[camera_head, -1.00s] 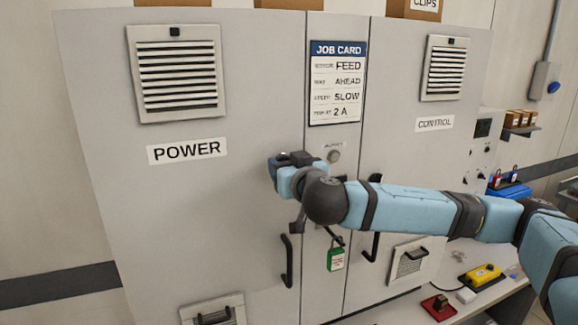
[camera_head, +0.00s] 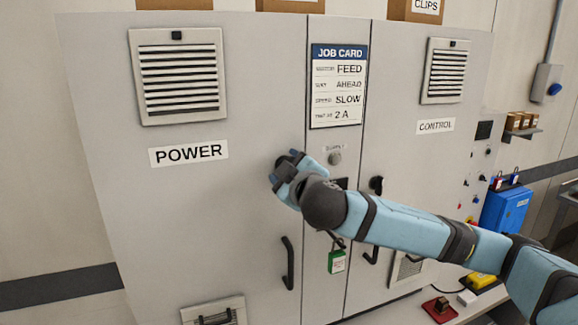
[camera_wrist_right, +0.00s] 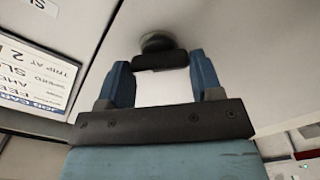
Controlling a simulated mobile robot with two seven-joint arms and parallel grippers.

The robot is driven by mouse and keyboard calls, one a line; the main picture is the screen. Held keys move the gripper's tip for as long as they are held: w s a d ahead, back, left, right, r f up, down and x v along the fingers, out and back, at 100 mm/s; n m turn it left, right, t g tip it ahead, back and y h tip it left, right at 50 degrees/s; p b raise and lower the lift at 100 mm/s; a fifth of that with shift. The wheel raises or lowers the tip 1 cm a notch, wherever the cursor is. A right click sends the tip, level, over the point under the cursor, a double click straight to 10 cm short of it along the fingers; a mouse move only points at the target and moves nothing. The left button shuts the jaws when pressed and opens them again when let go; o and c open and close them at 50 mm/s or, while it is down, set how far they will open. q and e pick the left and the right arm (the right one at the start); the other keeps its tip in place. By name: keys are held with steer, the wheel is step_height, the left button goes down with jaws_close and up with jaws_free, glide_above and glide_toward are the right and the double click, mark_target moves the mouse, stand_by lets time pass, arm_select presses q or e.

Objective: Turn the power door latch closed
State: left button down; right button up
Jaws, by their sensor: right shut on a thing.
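The POWER door (camera_head: 200,220) is the wide left door of the grey cabinet and looks closed. My right gripper (camera_head: 284,172) is at its right edge, just below and left of the small round knob beneath the job card. In the right wrist view, the dark power door latch (camera_wrist_right: 160,45) has a round base and a short bar. The bar lies between the two blue fingertips of my right gripper (camera_wrist_right: 160,64), which is shut on it. In the head view my gripper mostly hides this latch. My left gripper is in neither view.
The CONTROL door (camera_head: 410,160) has its own dark latch (camera_head: 376,185). A black handle (camera_head: 288,263) and a green padlock tag (camera_head: 336,262) are below my wrist. A blue box (camera_head: 504,208) and yellow pendant (camera_head: 482,281) stand at right.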

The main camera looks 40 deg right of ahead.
steer(key=n+p, duration=0.3)
steer(key=n, duration=0.4)
steer(key=shift+n+p, duration=0.35)
steer(key=shift+n, duration=0.05)
stand_by(0.4)
steer(key=o, duration=0.7)
steer(key=shift+c, duration=0.2)
steer(key=shift+o, duration=1.3)
steer(key=shift+w+f, duration=0.1)
steer(key=shift+f, duration=0.05)
